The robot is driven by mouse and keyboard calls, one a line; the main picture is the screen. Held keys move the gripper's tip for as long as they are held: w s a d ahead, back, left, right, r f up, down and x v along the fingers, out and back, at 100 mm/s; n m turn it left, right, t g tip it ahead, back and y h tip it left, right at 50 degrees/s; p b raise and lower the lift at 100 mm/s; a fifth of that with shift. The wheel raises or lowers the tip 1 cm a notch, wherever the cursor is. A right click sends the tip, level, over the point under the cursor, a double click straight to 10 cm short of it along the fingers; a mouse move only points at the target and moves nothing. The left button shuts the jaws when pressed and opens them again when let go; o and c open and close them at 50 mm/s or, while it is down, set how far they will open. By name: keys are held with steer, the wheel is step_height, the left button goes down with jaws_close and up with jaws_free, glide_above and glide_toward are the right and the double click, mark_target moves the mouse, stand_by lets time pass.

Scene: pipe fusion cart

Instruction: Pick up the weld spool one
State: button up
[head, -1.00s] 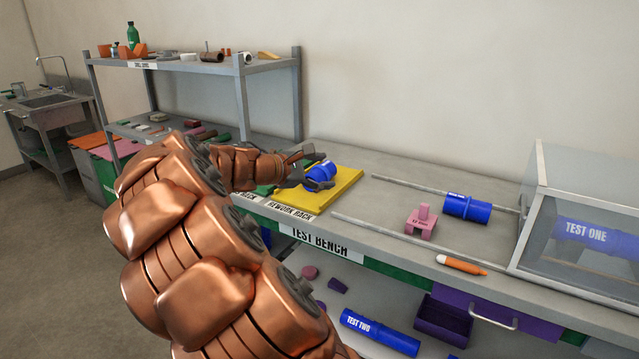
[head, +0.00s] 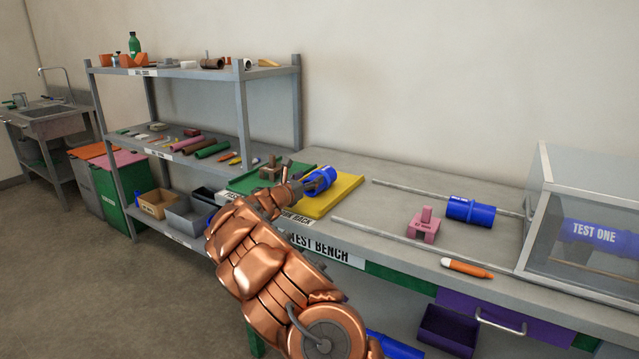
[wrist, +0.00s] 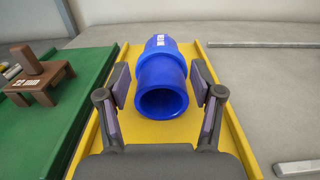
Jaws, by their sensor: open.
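My gripper (head: 304,181) is open at the spool. In the wrist view the fingers of my gripper (wrist: 161,87) stand on either side of the spool, with a visible gap on each side. A second blue spool (head: 470,210) lies on the test bench by the metal rods, its label too small to read.
A green tray with a brown block (wrist: 40,84) adjoins the yellow tray on the left. A pink block (head: 424,226) and an orange marker (head: 466,269) lie on the bench. A clear-fronted test cabinet (head: 590,225) stands at the right. A loaded shelf rack (head: 243,115) stands at the left.

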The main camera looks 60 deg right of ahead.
mark_target(318, 173)
steer(key=shift+w+d+p, duration=0.15)
steer(key=shift+d+p, duration=0.45)
steer(key=shift+d, duration=2.85)
steer(key=shift+f, duration=0.1)
jaws_close()
